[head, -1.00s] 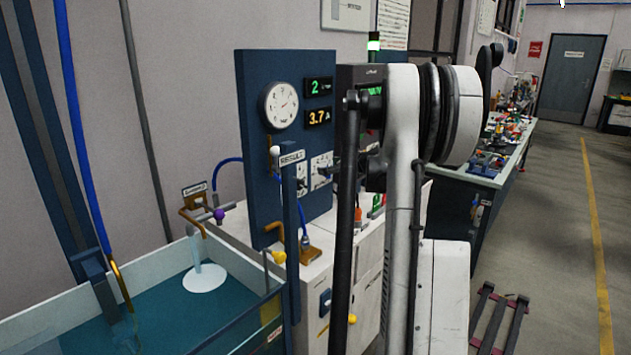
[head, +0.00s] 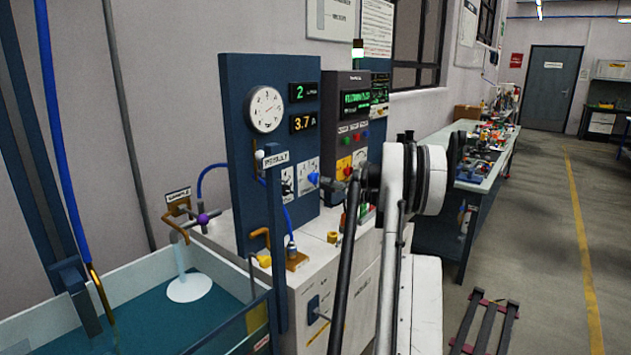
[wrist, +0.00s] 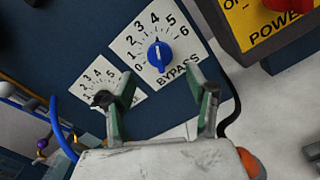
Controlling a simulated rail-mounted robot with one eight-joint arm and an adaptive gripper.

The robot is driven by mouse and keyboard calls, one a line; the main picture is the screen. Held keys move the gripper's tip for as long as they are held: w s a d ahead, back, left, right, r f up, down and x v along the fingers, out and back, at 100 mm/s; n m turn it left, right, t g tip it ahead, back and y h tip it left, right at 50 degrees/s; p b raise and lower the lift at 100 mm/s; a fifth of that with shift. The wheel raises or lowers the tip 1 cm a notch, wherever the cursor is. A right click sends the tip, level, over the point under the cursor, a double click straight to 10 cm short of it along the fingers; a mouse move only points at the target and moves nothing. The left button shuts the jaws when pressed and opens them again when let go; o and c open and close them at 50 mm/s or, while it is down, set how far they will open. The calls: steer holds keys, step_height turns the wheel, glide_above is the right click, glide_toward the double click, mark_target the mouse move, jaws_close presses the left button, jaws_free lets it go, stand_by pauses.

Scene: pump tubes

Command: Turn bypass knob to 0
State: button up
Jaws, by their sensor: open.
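The blue bypass knob (wrist: 160,54) sits on a white dial plate (wrist: 184,45) marked 0 to 6 and BYPASS in the wrist view. Its white mark points upward in the picture, roughly toward 3 or 4; I cannot tell exactly. In the head view the blue knob (head: 313,178) is on the blue panel (head: 232,110). My gripper (wrist: 162,84) is open and empty, its green fingers spread below the knob in the wrist picture. The knob lies between the finger directions, ahead of the tips, apparently untouched.
A second dial with a black knob (wrist: 103,98) is beside the left finger. A control box with a red POWER knob (wrist: 286,5) is at upper right. The head view shows a round gauge (head: 265,109), displays reading 2 and 3.7, and a RESULT post (head: 277,240) before the panel.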

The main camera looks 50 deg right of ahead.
mark_target(316, 181)
steer(key=w, duration=0.7)
steer(key=shift+w+d, duration=0.15)
steer(key=c, duration=1.2)
steer(key=shift+o, duration=0.2)
